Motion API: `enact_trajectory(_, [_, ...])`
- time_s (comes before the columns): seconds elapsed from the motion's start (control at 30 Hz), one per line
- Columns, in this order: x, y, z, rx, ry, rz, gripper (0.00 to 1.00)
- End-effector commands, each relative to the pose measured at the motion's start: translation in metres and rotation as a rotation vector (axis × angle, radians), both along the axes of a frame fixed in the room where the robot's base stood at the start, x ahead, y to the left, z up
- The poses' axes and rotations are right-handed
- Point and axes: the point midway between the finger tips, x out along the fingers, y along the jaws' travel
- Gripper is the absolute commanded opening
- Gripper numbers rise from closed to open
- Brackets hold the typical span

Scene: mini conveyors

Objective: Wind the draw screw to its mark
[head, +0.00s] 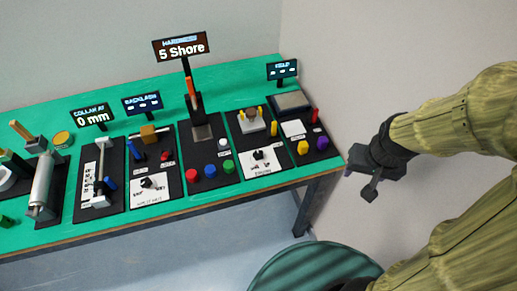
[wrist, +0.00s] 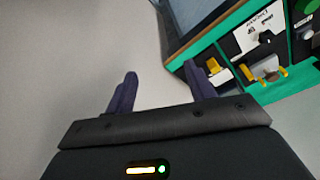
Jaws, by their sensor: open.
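What looks like the draw screw (head: 99,165) is a pale rod on a dark panel at the left of the bench in the head view. A white scale strip runs along its left, and a blue handle-like part (head: 110,183) is beside it. A sign (head: 92,116) behind reads "COLLAR AT 0 mm". The mark is too small to make out. My gripper (head: 371,192) is off the bench's right end, far from the screw. In the wrist view my gripper (wrist: 161,86) is open, with nothing between its fingers. The screw is not in the wrist view.
The green bench (head: 230,183) holds several other panels with knobs, buttons and a tall "5 Shore" sign (head: 181,47). A dark green round object (head: 315,268) stands on the floor in front. A grey cylinder (head: 42,185) is left of the screw. Air above the bench is mostly clear.

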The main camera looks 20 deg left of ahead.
Motion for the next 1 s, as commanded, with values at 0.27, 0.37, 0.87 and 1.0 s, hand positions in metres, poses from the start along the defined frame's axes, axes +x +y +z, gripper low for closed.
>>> enact_trajectory(0.27, [0.072,0.076,0.022,0.051,0.082,-0.106,0.54])
enact_trajectory(0.37, [0.096,0.12,0.023,0.061,0.121,-0.164,0.54])
enact_trajectory(0.87, [0.124,0.287,-0.005,0.036,0.223,-0.377,0.54])
enact_trajectory(1.0, [0.124,0.287,-0.006,0.037,0.223,-0.38,0.54])
